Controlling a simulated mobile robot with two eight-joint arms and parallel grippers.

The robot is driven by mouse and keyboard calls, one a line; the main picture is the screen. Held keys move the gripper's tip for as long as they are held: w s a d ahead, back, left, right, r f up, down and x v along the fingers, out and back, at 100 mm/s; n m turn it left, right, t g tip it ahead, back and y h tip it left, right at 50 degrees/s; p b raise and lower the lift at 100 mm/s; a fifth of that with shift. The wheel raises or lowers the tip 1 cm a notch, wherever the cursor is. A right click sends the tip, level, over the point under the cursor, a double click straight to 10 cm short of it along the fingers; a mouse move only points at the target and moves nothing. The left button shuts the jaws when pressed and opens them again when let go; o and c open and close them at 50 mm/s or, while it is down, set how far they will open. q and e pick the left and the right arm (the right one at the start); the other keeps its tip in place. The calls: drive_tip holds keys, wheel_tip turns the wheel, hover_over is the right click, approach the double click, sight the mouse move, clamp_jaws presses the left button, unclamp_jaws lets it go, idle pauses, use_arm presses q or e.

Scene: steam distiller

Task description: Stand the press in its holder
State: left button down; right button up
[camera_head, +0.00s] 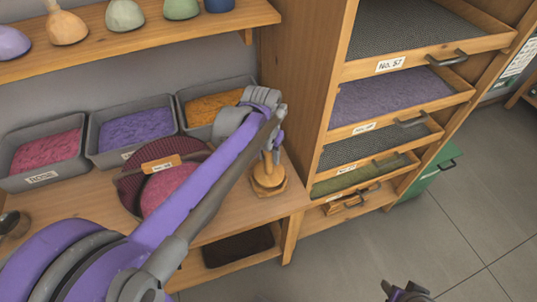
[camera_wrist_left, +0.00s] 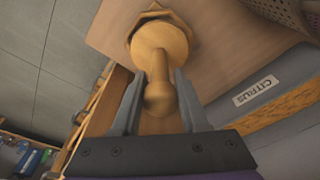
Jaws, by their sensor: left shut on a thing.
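The wooden press (camera_head: 268,172) is upright at the right end of the wooden counter. In the left wrist view, its round head (camera_wrist_left: 160,45) points at the holder and its knobbed handle (camera_wrist_left: 160,98) is between my fingers. The angular wooden holder (camera_head: 270,190) is directly under the press; its rim also shows in the left wrist view (camera_wrist_left: 150,12). The head looks in or just above the holder; I cannot tell if it is fully seated. My left gripper (camera_head: 274,142) is shut on the handle. My right gripper (camera_head: 406,293) shows only partly at the bottom edge.
Grey bins of pink, purple and orange material (camera_head: 215,102) line the counter's back. A round sieve (camera_head: 162,182) with pink material stands left of the holder. A tall wooden drawer cabinet (camera_head: 312,95) rises close on the right. Open floor (camera_head: 440,240) lies beyond it.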

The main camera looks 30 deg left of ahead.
use_arm(q)
drive_tip(key=shift+f+b, duration=0.75)
drive_tip(key=shift+f, duration=0.45)
idle(0.3)
drive_tip(key=shift+c, duration=1.8)
unclamp_jaws()
drive_tip(key=r, duration=0.3)
drive_tip(key=s+r, duration=0.1)
drive_tip(key=r, duration=0.3)
drive_tip(key=r+p, duration=0.1)
drive_tip(key=r, duration=0.2)
drive_tip(key=shift+s+r, duration=0.4)
drive_tip(key=s+d+f+t+p, duration=0.1)
drive_tip(key=s+d+f, duration=0.2)
drive_tip(key=s+f, duration=0.2)
drive_tip(key=s+d+f+m+t+p, duration=0.1)
drive_tip(key=s+d+f+t+p, duration=0.1)
drive_tip(key=s+f, duration=0.3)
drive_tip(key=s+d, duration=0.1)
drive_tip(key=s, duration=0.2)
drive_tip(key=shift+s+d+t, duration=0.3)
drive_tip(key=shift+d, duration=0.1)
